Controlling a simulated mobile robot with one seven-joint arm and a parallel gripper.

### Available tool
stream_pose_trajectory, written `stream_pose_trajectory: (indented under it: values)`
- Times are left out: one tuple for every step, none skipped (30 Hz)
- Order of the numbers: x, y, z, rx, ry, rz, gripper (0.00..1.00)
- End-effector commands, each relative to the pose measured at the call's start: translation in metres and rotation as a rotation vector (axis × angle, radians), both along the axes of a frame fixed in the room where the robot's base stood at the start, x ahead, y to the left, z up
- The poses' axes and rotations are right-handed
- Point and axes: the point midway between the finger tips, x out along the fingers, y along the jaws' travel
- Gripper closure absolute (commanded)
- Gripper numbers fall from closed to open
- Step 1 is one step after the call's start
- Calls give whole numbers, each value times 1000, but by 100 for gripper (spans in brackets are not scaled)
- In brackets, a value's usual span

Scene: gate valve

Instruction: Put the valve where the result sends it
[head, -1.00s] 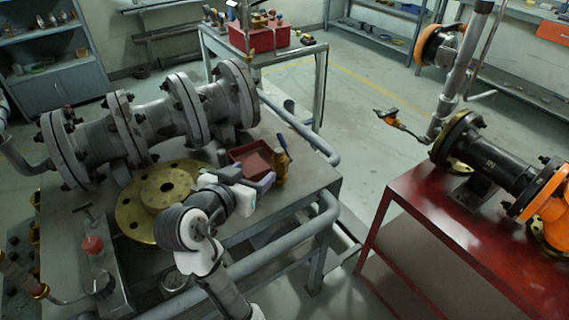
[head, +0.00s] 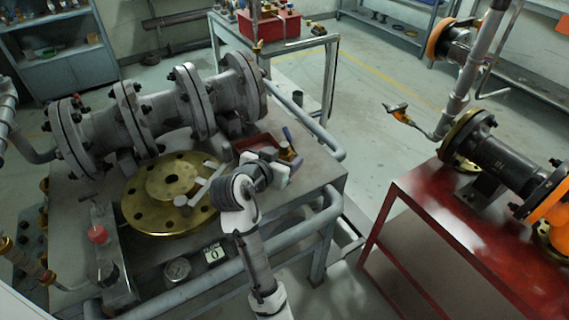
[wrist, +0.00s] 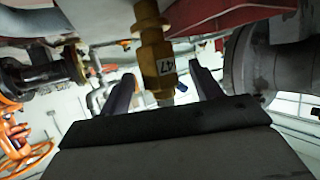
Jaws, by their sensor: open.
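A small brass valve (head: 284,154) with a blue handle (head: 288,135) stands by the right edge of the grey bench, partly hidden by my gripper (head: 287,168) in the head view. In the wrist view the brass valve (wrist: 158,62) bears a tag reading 47. It lies between the two dark fingers of my gripper (wrist: 162,88), which are open with gaps on both sides. A small display (head: 214,254) reading 0 sits at the bench front beside a round gauge (head: 177,270).
A red tray (head: 257,142) sits just behind the valve. A large grey flanged pipe (head: 160,104) and a brass flange disc (head: 150,208) take up the bench. A red table (head: 425,215) with an orange-and-black pipe assembly (head: 500,155) stands right, across a floor gap.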

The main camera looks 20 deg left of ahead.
Motion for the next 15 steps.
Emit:
stream_pose_trajectory:
  values:
    - [8,-2,0,-2,3,-4,36]
    - [13,-3,-1,-1,2,-4,36]
    - [19,-4,-4,-1,3,-4,36]
    - [22,-4,-6,-1,2,-4,36]
    - [26,-4,-7,-1,1,-3,36]
    - [29,-4,-10,-1,2,-3,36]
    - [31,-4,-11,-1,2,-2,36]
    - [32,-4,-11,0,1,-1,36]
    - [33,-4,-12,0,0,0,36]
    - [34,-4,-12,0,0,1,36]
    - [34,-4,-12,0,0,1,36]
    - [34,-4,-12,0,0,1,36]
    - [34,-4,-12,0,0,1,36]
    - [34,-4,-12,0,0,1,36]
    - [34,-4,-12,0,0,1,36]
